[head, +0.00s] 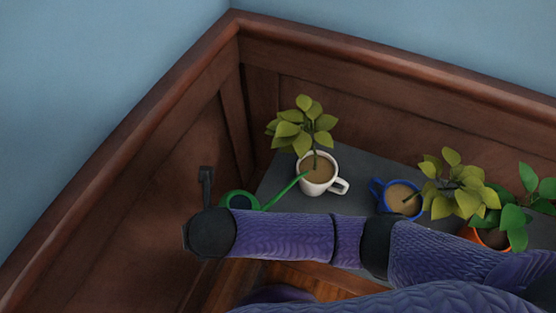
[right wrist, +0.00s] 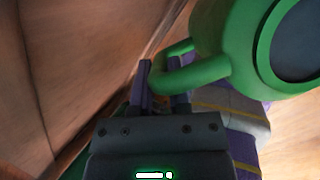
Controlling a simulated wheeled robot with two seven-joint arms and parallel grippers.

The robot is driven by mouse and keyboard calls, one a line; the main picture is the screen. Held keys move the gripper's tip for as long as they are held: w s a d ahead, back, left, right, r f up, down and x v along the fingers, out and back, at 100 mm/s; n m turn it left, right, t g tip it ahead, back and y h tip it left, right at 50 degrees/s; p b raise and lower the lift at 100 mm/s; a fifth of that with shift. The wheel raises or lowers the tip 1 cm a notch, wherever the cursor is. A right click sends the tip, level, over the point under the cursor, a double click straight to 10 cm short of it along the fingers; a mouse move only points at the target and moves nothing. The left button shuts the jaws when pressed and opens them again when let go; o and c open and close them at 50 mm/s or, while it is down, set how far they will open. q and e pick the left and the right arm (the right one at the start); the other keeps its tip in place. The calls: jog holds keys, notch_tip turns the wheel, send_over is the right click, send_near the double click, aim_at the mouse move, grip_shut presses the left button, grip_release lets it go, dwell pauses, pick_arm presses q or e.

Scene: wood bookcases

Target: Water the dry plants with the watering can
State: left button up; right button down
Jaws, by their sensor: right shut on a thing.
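The green watering can (head: 240,199) is partly hidden behind my right arm, with its spout reaching to the rim of a white mug (head: 319,186). In the right wrist view my right gripper (right wrist: 163,82) is shut on the handle of the can (right wrist: 238,45). The white mug holds pale brown soil and a yellowish-green plant (head: 304,128). A blue mug (head: 376,192) also holds pale soil and a yellowish plant (head: 452,183). An orange pot (head: 467,233) holds dark soil and a greener plant (head: 513,218). I see no water flowing. My left gripper is out of view.
The plants stand on a dark grey surface (head: 273,185) in a corner, enclosed by brown wood panelling (head: 330,103) behind and at the left. My right arm crosses in front of the pots. Wooden floor (head: 307,277) shows below.

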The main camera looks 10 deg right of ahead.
jog(key=shift+d+r, duration=0.1)
jog(key=shift+r, duration=0.2)
jog(key=shift+w+r+p, duration=0.1)
jog(key=shift+r+p, duration=0.1)
jog(key=shift+p, duration=0.15)
jog(key=shift+d+r, duration=0.1)
jog(key=shift+r, duration=0.05)
jog(key=shift+d+r+y, duration=0.1)
jog(key=shift+r+y, duration=0.1)
jog(key=shift+y, duration=0.1)
jog(key=shift+w+f, duration=0.1)
jog(key=shift+d+r+p, duration=0.1)
jog(key=shift+r+p, duration=0.1)
jog(key=shift+p, duration=0.15)
dwell(0.4)
jog(key=shift+w+d+r, duration=0.1)
jog(key=shift+d+r, duration=0.05)
jog(key=shift+d, duration=0.05)
